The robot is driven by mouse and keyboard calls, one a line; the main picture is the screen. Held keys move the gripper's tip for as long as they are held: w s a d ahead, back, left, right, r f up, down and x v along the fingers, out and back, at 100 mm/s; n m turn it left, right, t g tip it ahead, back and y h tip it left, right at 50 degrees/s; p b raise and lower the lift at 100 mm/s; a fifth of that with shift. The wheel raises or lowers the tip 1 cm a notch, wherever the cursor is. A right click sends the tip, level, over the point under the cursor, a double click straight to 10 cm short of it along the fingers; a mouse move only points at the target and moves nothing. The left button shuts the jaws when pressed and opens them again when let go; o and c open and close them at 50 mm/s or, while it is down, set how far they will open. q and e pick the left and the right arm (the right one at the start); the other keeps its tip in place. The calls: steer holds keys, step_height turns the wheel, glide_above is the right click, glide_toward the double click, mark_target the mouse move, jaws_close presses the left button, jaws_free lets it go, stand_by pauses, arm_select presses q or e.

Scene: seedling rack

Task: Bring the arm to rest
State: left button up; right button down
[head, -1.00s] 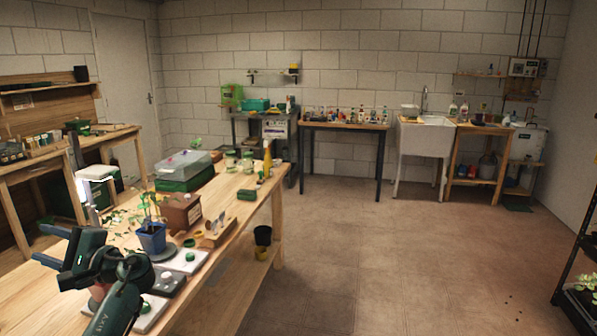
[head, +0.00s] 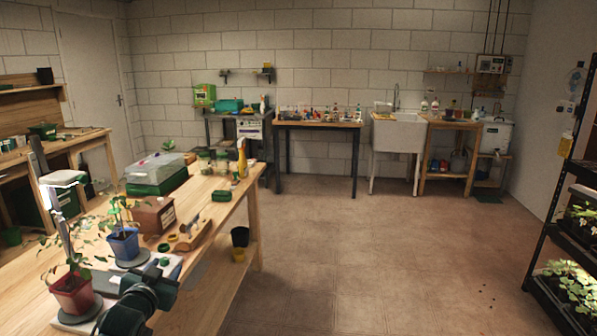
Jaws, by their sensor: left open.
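My left gripper (head: 112,284) is low over the near part of the wooden bench (head: 208,247), its jaws open with nothing seen between them. The dark green and black wrist covers part of the bench there. A seedling in a red pot (head: 74,294) stands upright on a dark saucer just left of the gripper. A seedling in a blue pot (head: 124,243) stands on a grey saucer beyond it. Both pots are apart from the gripper as far as I can see. My right gripper is not in view.
A brown box (head: 153,216), a wooden block (head: 192,235) and a lidded green tray (head: 155,178) stand farther along the bench. A black rack (head: 548,255) with seedlings is at the right. The floor (head: 370,260) between is open.

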arm_select(q)
steer(key=s+d+f+g+h, duration=0.1)
steer(key=s+d+f, duration=0.4)
steer(key=s+f, duration=0.25)
steer(key=s+d+f+g+h, duration=0.1)
steer(key=s+d+f+g, duration=0.1)
steer(key=s+d+f, duration=0.45)
steer(key=s+d+f+g+h, duration=0.1)
steer(key=s+d+f, duration=0.1)
steer(key=s, duration=0.8)
steer(key=s+d+f+g+h, duration=0.1)
steer(key=s+d+f, duration=0.1)
steer(key=s, duration=0.9)
steer(key=shift+s+d+f+g, duration=0.2)
steer(key=shift+d+f+g, duration=0.15)
steer(key=shift+d, duration=0.5)
